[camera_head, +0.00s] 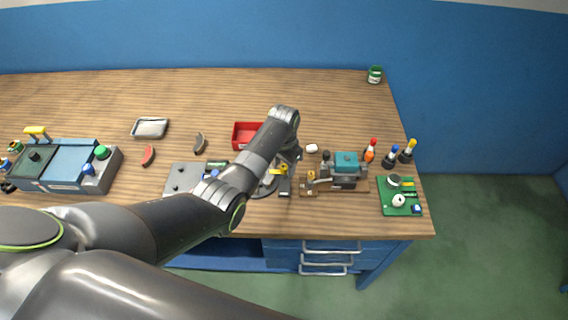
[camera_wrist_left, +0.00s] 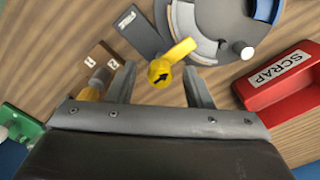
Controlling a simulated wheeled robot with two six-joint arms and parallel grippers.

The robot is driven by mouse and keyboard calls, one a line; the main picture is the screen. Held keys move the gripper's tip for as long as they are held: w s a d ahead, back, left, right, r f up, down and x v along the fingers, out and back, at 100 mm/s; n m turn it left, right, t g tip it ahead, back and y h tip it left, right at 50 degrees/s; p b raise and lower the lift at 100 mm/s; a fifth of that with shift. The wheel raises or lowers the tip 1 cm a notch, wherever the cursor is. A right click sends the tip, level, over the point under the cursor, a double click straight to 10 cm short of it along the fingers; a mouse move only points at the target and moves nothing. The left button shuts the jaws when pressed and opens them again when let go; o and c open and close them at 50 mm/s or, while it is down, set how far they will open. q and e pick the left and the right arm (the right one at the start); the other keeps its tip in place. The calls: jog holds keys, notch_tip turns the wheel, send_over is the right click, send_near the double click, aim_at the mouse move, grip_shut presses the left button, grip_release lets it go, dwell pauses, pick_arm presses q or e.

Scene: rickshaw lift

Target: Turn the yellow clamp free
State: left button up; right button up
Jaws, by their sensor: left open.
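The yellow clamp (camera_wrist_left: 176,54) is a short lever with a round knob marked by a black arrow. In the left wrist view it lies at the rim of a grey round fixture (camera_wrist_left: 205,28), beside a dark grey bar. In the head view the clamp (camera_head: 282,170) is small and partly covered by my arm. My left gripper (camera_wrist_left: 158,75) is open over it, with the knob between the fingertips and a gap on each side. I cannot tell how high the fingers are above it. In the head view the gripper (camera_head: 287,166) is hard to make out. My right gripper is not in view.
A red SCRAP bin (camera_wrist_left: 285,82) stands close to the right finger in the wrist view. A wooden block (camera_wrist_left: 103,58) is close to the left finger. In the head view, a teal-topped machine (camera_head: 346,168) and a green board (camera_head: 400,197) stand to the right. The table's back is mostly clear.

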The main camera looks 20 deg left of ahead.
pick_arm(q)
jog(key=c, duration=1)
jog(key=n+p, duration=0.2)
jog(key=n, duration=0.1)
jog(key=shift+r, duration=0.15)
jog(key=n+p, duration=0.1)
jog(key=n, duration=0.3)
jog(key=n+p, duration=0.1)
jog(key=n, duration=0.4)
jog(key=shift+w, duration=0.1)
jog(key=n, duration=0.6)
jog(key=shift+d, duration=0.1)
